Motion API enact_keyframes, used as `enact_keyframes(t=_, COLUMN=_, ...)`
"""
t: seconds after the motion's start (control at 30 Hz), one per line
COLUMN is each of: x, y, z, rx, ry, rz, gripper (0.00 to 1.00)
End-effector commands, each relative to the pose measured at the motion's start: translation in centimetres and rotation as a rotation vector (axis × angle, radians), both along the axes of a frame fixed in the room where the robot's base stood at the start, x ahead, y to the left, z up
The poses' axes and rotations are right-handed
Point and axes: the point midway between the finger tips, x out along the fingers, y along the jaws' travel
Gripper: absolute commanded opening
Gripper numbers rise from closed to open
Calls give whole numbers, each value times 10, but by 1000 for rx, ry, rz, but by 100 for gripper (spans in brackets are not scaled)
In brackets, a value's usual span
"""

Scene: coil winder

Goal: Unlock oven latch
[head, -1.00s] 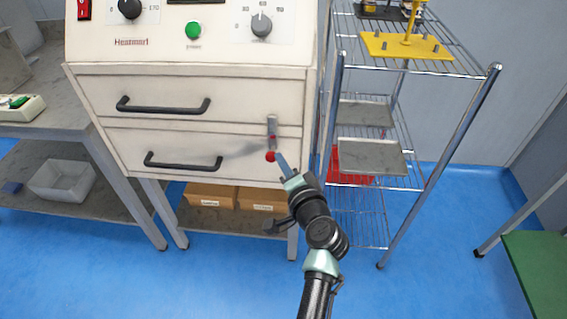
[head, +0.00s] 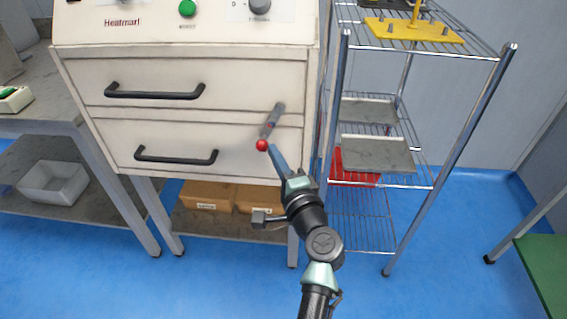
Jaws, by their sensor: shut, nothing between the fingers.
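The oven (head: 80,75) is a cream cabinet with two front doors, each with a black bar handle. The oven latch (head: 274,116) is a grey lever at the right side, across the seam between the doors. It is tilted, with its top to the right and its red knob (head: 262,145) low and to the left. My gripper (head: 272,150) is shut, its narrow blue-grey fingertips just right of the knob and very close to it. I cannot tell whether they touch. Nothing shows between the fingers.
A wire rack (head: 372,186) with metal trays stands close to the right of the oven. A grey bench (head: 60,110) with a white bin (head: 53,183) below is at the left. Cardboard boxes (head: 207,195) sit under the oven. Blue floor is open in front.

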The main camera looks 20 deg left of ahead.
Motion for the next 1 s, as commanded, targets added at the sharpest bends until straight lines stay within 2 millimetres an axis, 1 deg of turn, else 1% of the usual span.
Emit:
enact_keyframes(t=0.03, x=-1, y=4, z=-9, rx=44, ry=12, rz=4, gripper=0)
enact_keyframes(t=0.33, x=-5, y=15, z=-11, rx=318, ry=92, rz=6, gripper=0)
enact_keyframes(t=0.7, x=-8, y=28, z=-7, rx=652, ry=187, rz=6, gripper=0)
enact_keyframes(t=1.0, x=-11, y=36, z=0, rx=869, ry=252, rz=7, gripper=0)
